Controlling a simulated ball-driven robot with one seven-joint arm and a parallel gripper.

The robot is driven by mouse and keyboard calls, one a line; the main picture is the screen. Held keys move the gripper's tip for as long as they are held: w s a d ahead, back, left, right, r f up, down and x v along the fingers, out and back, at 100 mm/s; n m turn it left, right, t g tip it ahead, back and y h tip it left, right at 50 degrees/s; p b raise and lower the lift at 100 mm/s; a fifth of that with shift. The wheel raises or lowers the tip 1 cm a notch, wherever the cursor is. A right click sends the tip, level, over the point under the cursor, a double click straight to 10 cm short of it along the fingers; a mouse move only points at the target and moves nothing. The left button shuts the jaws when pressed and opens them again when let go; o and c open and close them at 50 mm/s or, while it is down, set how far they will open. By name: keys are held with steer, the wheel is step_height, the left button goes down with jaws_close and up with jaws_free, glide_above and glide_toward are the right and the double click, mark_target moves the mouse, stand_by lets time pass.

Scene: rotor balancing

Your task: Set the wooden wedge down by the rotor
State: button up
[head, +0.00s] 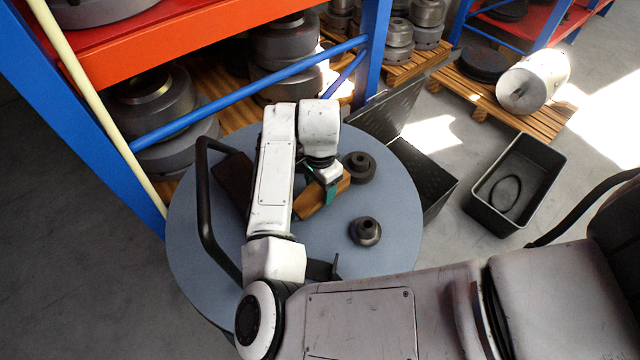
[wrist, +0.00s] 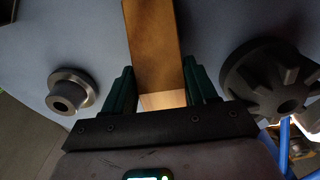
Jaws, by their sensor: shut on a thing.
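My gripper (head: 332,186) has green fingers and is shut on the wooden wedge (head: 318,200), a tan-brown block over the round grey table (head: 390,262). In the wrist view the wedge (wrist: 153,45) runs away from between the fingers (wrist: 162,92). I cannot tell whether it touches the tabletop. A dark finned wheel, perhaps the rotor (wrist: 262,75), is right of the gripper in the wrist view, apart from the wedge. A smaller hubbed metal part (wrist: 72,92) is on the left. The head view shows two dark hubbed round parts (head: 360,166) (head: 366,231) right of the wedge.
A black bent handle (head: 207,215) and a dark red-brown block (head: 234,182) are at the table's left side, partly behind my arm. Black bins (head: 535,165) stand on the floor at right. A blue and orange rack (head: 190,45) stands behind. The table's right front is clear.

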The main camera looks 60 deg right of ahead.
steer(key=o, duration=1.2)
steer(key=shift+f, duration=0.1)
steer(key=shift+o, duration=0.2)
